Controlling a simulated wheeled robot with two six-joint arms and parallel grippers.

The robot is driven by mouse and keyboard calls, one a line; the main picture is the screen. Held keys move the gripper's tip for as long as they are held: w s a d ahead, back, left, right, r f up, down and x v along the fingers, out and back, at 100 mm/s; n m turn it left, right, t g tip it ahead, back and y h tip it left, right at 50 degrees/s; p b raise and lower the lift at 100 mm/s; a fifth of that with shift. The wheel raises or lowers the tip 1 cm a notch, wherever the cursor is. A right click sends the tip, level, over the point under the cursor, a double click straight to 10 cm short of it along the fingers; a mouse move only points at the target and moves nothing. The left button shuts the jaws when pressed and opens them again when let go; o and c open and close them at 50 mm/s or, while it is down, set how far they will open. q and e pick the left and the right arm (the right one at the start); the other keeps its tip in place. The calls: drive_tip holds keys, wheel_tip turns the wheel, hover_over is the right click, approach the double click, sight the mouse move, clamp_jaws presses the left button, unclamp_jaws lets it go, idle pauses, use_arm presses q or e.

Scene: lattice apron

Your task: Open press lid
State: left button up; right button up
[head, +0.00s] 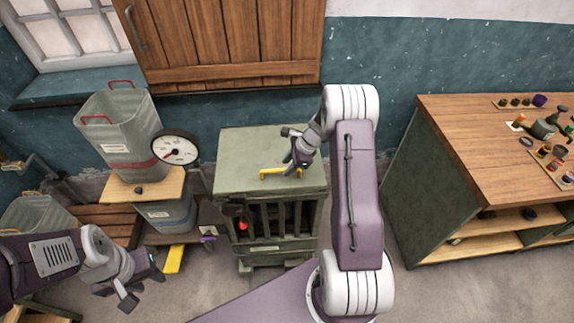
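The press is a green slatted cabinet (275,249) standing against the wall, with a flat green lid (245,150) on top. The lid looks level and closed. A yellow handle (270,174) lies along the front part of the lid. My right gripper (296,166) points down at the right part of this handle, touching or just above it. Its fingers are small and partly hidden, so I cannot tell whether they grip the handle. My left gripper (153,268) is at the lower left, away from the press, with no object visible in it. Its finger gap is unclear.
A metal bin (118,130) with red handles stands on a wooden platform left of the press, beside a round dial (175,149). A wooden-topped workbench (470,145) with small items stands at the right. Wooden shutters (225,40) are above the press.

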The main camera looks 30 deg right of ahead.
drive_tip(key=shift+w+a+f, duration=0.2)
drive_tip(key=shift+a+f, duration=0.1)
drive_tip(key=shift+f, duration=0.25)
clamp_jaws()
idle(1.0)
